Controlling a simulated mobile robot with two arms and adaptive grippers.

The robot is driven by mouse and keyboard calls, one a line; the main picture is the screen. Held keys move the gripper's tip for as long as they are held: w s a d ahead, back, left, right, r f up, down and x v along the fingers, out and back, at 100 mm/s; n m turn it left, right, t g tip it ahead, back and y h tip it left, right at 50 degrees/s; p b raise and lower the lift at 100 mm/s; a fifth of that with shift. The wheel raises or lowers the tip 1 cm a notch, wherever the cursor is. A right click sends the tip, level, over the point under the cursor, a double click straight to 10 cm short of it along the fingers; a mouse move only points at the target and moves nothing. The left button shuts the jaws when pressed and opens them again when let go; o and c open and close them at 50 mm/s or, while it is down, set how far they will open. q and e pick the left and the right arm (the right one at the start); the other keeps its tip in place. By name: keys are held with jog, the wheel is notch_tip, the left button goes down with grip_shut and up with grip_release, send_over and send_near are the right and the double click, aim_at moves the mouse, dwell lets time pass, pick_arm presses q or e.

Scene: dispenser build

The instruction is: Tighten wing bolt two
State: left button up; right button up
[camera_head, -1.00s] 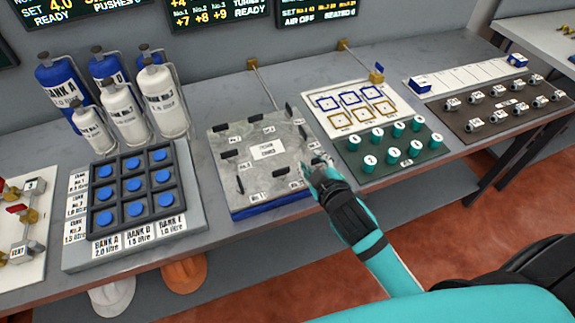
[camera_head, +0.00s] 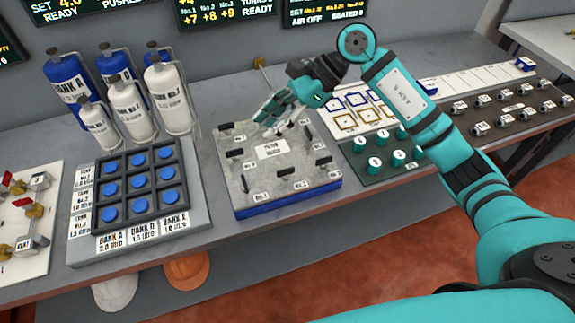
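The grey square cover plate (camera_head: 254,168) sits on a blue base on the bench. My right gripper (camera_head: 273,122) is above the back part of the plate, pointing left and down. Its fingers look apart and empty. It hides some of the plate's back edge. My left gripper is not in view.
Left of the plate stand a tray of blue buttons (camera_head: 138,180) and several canisters (camera_head: 168,98). Right of it are a white board with square frames (camera_head: 350,101) and a green board with pegs (camera_head: 372,165). The bench front is clear.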

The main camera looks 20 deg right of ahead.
jog(key=d+h, duration=0.5)
jog(key=d, duration=0.4)
jog(key=p, duration=0.5)
send_near(286, 169)
jog(key=shift+n+g, duration=0.3)
jog(key=shift+n, duration=0.1)
jog(key=x, duration=0.8)
jog(key=shift+w, duration=0.25)
jog(key=shift+a+f, duration=0.2)
jog(key=shift+f, duration=0.35)
grip_shut()
